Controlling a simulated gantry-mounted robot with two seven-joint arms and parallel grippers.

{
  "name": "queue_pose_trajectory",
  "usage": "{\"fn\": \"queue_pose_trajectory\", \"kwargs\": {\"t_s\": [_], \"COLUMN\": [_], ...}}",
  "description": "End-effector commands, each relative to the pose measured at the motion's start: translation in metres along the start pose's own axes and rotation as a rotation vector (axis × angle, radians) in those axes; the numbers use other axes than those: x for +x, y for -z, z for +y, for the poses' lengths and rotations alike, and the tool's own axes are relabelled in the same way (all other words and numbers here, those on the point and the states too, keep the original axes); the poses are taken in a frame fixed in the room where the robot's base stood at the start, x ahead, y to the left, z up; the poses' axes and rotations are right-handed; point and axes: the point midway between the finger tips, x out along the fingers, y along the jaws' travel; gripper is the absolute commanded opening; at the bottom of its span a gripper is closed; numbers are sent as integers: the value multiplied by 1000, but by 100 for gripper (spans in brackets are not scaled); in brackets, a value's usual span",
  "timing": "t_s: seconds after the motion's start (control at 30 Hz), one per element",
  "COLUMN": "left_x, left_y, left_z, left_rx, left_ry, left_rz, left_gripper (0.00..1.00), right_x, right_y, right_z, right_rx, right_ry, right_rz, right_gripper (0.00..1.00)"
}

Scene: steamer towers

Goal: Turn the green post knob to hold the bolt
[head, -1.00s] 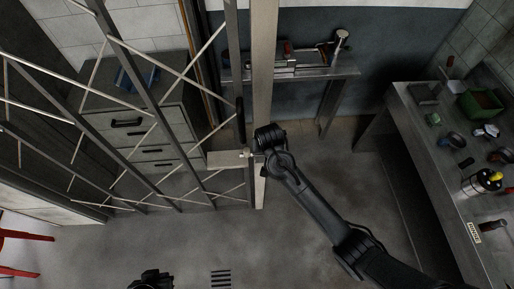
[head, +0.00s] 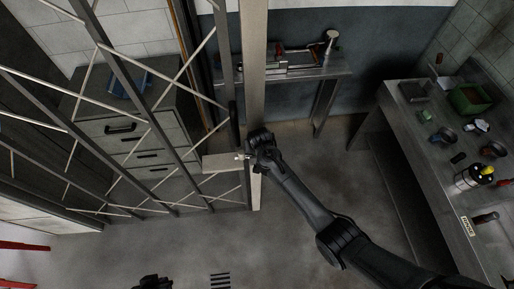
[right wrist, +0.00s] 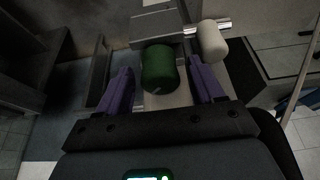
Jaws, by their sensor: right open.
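The green post knob (right wrist: 158,69) is a short, dark green cylinder on the post in the right wrist view. My right gripper (right wrist: 160,82) is open, with one purple finger on each side of the knob. I cannot tell whether the fingers touch it. A cream knob (right wrist: 211,41) sits beside it on a shiny metal bolt (right wrist: 224,23). In the head view my right arm reaches the pale post (head: 254,90) at the gate's edge, where the wrist hides the green knob. My left gripper's fingers are not seen.
The barred gate (head: 140,110) stands left of the post, with a drawer cabinet (head: 125,128) behind it. A shelf (head: 305,72) with tools is at the back. A metal workbench (head: 425,160) with several items stands at the right. The floor in front is mostly clear.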

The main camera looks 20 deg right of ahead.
Motion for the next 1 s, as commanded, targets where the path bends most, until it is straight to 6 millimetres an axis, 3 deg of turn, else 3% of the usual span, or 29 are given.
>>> {"fn": "queue_pose_trajectory", "kwargs": {"t_s": [0.37,0.7,1.0], "left_x": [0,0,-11], "left_y": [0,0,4], "left_z": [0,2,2], "left_rx": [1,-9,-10], "left_ry": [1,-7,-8], "left_rz": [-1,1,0], "left_gripper": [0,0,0], "right_x": [3,3,1], "right_y": [0,0,2], "right_z": [0,0,-2], "right_rx": [1,0,177], "right_ry": [0,0,-73], "right_rz": [-1,0,-1], "right_gripper": [66,16,16]}}
